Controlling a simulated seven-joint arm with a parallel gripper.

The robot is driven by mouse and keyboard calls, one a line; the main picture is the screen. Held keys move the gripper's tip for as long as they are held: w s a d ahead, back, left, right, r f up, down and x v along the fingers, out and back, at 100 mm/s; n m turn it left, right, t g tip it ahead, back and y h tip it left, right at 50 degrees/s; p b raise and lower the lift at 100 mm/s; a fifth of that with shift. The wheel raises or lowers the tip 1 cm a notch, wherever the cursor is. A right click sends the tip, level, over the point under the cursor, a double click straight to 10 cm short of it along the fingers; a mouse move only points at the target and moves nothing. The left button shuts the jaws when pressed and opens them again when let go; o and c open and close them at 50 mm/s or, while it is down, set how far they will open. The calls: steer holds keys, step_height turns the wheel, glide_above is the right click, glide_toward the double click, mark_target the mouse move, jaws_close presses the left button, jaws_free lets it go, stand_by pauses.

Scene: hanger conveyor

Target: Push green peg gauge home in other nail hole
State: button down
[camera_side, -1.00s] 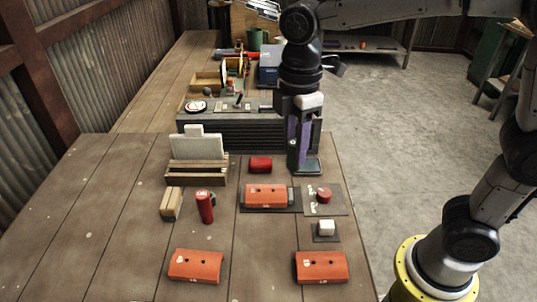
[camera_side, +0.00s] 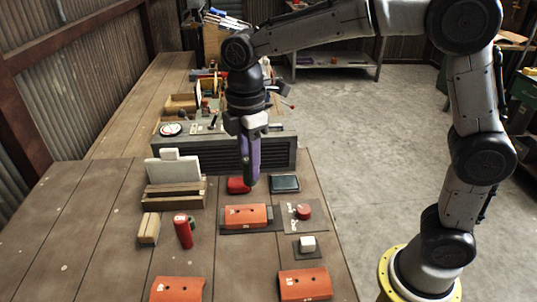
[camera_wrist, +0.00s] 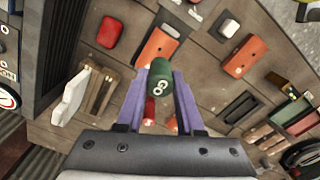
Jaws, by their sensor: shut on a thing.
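My gripper (camera_side: 250,182) is shut on the green peg gauge (camera_wrist: 162,70), which shows between the purple fingers in the wrist view with a white mark on its end. In the side view the gripper hangs just behind and above the middle orange block (camera_side: 246,215). That block has two dark holes on top and lies on a dark mat; it also shows beyond the peg in the wrist view (camera_wrist: 158,45). The peg is apart from it. Two similar orange blocks lie in front, left (camera_side: 177,290) and right (camera_side: 305,285). The peg's lower end is not clear.
A red knob (camera_side: 304,212) and white cube (camera_side: 307,243) are at right. A wooden rack (camera_side: 174,197) stands at back left.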

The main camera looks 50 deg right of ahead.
mark_target(250, 182)
steer(key=shift+f, duration=2.65)
steer(key=shift+f, duration=1.65)
steer(key=c, duration=0.8)
jaws_free()
steer(key=shift+o, duration=0.4)
steer(key=o, duration=0.5)
steer(key=shift+r, duration=3.05)
